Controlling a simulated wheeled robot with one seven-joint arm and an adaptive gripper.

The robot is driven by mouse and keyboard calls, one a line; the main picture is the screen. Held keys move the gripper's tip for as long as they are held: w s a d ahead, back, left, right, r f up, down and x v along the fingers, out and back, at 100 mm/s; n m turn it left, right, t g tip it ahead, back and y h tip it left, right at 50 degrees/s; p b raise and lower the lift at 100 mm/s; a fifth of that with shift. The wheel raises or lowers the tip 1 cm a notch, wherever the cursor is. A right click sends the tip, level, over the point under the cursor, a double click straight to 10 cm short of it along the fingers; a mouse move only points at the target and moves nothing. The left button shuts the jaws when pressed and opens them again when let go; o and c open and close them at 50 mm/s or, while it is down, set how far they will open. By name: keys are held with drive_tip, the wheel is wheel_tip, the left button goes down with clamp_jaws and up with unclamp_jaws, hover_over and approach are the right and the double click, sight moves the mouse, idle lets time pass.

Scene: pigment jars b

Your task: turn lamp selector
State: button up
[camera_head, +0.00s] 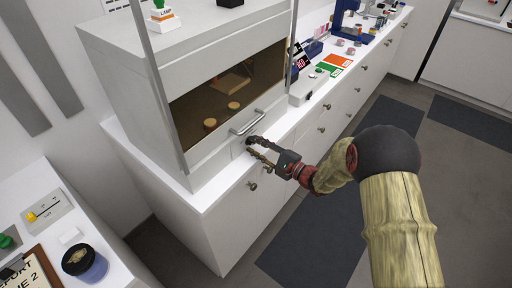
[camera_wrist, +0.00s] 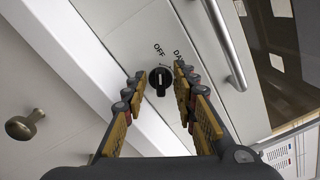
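The lamp selector is a round black knob (camera_wrist: 161,79) with a light pointer line, set in the white front panel of the cabinet. In the wrist view the word OFF stands near it, with another label beginning "DA" partly hidden by a finger. My gripper (camera_wrist: 158,95) is open, with one finger on each side of the knob. I cannot tell whether either finger touches it. In the head view my gripper (camera_head: 257,148) is at the cabinet's lower front, just below the handle, and the knob (camera_head: 250,141) is partly covered by it.
The cabinet's metal bar handle (camera_head: 248,122) sits just above the knob; it also shows in the wrist view (camera_wrist: 226,45). A round drawer knob (camera_head: 252,185) is below. A grey box (camera_head: 308,88) lies on the counter to the right.

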clamp_jaws()
idle(0.6)
